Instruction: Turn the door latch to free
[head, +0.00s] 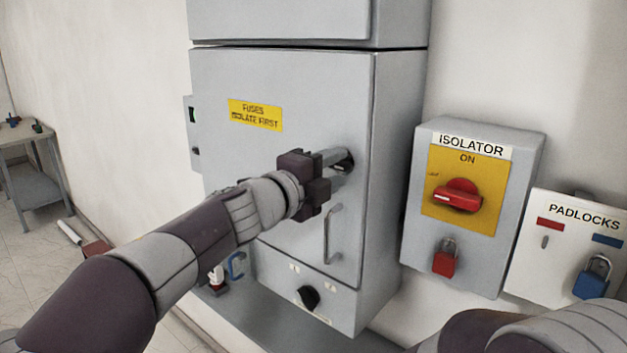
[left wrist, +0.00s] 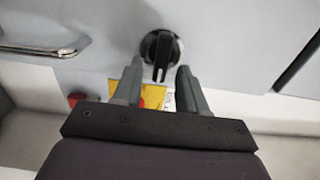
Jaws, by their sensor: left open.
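The door latch (left wrist: 161,52) is a black knob with a raised bar on a round base, on the grey cabinet door (head: 300,85). In the left wrist view its bar runs up and down the picture, between the tips of my left gripper (left wrist: 160,72). The fingers are open, one on each side; I cannot tell whether they touch it. In the head view the left gripper (head: 338,165) points at the door's right part, above the metal pull handle (head: 333,235), and mostly hides the latch. The door looks closed. My right gripper is out of view.
To the right are the grey isolator box (head: 415,215) with its red switch (head: 458,196) at ON and a red padlock (head: 446,260), and a padlock board (head: 535,275) with a blue padlock (head: 592,280). A black knob (head: 309,297) sits below the door.

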